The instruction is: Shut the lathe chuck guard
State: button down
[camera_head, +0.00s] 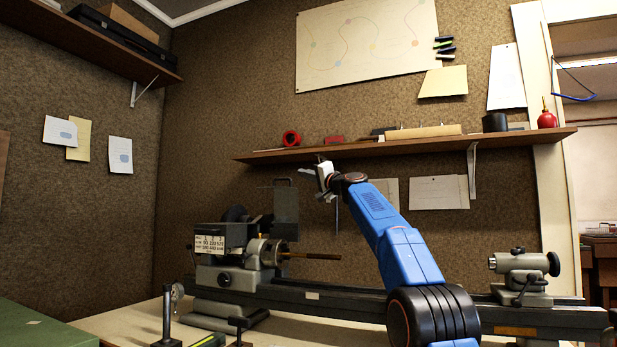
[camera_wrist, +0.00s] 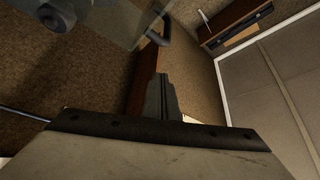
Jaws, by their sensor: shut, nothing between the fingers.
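The lathe chuck guard (camera_head: 286,203) is a grey, see-through panel standing upright above the chuck (camera_head: 264,252), which is left uncovered. A thin handle shows at the guard's top. In the wrist view the guard (camera_wrist: 112,18) is at the upper left, with a dark curved handle (camera_wrist: 158,30) at its edge. My gripper (camera_head: 322,178) is to the right of the guard's upper part in the head view, with a visible gap between them. In the wrist view my gripper's fingers (camera_wrist: 159,92) are together and empty, below the handle in the picture.
The lathe bed (camera_head: 340,301) runs along the bench, with a tailstock (camera_head: 522,270) at the right. A brass-coloured rod (camera_head: 315,256) sticks out right from the chuck. A wall shelf (camera_head: 400,149) with several items is just above my gripper in the picture.

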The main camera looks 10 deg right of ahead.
jog(key=shift+w+a+r, duration=0.2)
jog(key=shift+w+a, duration=0.15)
jog(key=shift+w, duration=0.2)
jog(key=shift+s+a+f, duration=1.05)
jog(key=shift+a+f, duration=0.05)
jog(key=shift+a, duration=0.1)
jog(key=shift+s+a, duration=0.1)
jog(key=s+a+f+n+g+y, duration=0.3)
jog(key=s+a+f+n+y, duration=0.55)
jog(key=n, duration=0.55)
jog(key=s+f+n+g+y, duration=0.3)
jog(key=f+n+g, duration=0.6)
jog(key=f+n, duration=0.4)
jog(key=shift+s+a+n, duration=0.2)
jog(key=shift+s+n, duration=0.2)
jog(key=shift+n, duration=0.4)
jog(key=shift+y, duration=0.25)
